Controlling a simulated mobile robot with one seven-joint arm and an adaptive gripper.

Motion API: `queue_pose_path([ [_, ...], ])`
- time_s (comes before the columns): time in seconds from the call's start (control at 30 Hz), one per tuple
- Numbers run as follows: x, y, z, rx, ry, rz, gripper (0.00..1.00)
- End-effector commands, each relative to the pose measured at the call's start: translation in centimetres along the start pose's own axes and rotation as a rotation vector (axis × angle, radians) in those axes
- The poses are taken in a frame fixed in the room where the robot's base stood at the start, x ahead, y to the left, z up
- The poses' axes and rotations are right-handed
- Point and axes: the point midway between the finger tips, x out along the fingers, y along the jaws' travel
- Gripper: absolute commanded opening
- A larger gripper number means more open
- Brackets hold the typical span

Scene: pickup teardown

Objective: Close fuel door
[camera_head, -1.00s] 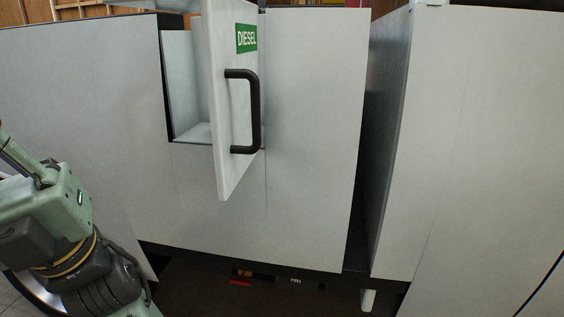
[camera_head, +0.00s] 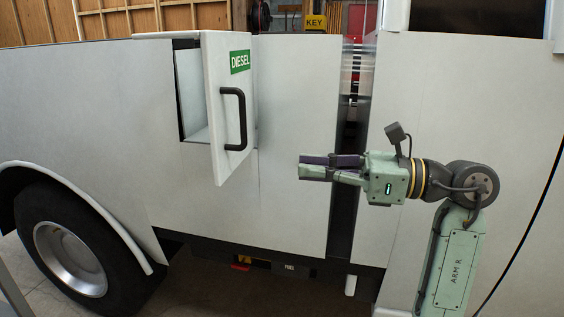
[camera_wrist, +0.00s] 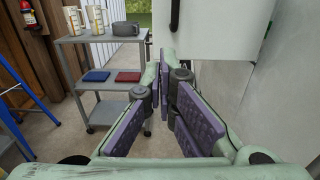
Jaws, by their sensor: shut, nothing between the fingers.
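The fuel door (camera_head: 232,125) is a white panel with a green DIESEL label (camera_head: 240,61) and a black bar handle (camera_head: 239,118). It stands swung open from the pickup's white side, and the square fuel recess (camera_head: 192,95) shows to its left. My gripper (camera_head: 300,166) is shut and empty, to the right of the door and a little lower, pointing left. It does not touch the door. In the wrist view the purple-padded fingers (camera_wrist: 172,95) are together, and a white panel with a dark handle end, likely the door (camera_wrist: 213,32), shows above them.
The truck side (camera_head: 290,215) lies close along my arm, with a dark vertical gap (camera_head: 345,180) behind my gripper. A rear wheel (camera_head: 75,250) is at lower left.

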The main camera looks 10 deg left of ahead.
Motion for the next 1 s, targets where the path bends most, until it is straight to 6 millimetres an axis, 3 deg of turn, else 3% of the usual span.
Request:
queue_pose_path([
  [0.53, 10.9, 0.2, 0.4, 0.002, -0.003, 0.009, 0.00],
  [0.73, 12.7, 0.2, 0.2, 0.001, -0.003, 0.005, 0.00],
  [1.0, 13.1, 0.2, 0.1, 0.001, -0.003, 0.004, 0.00],
])
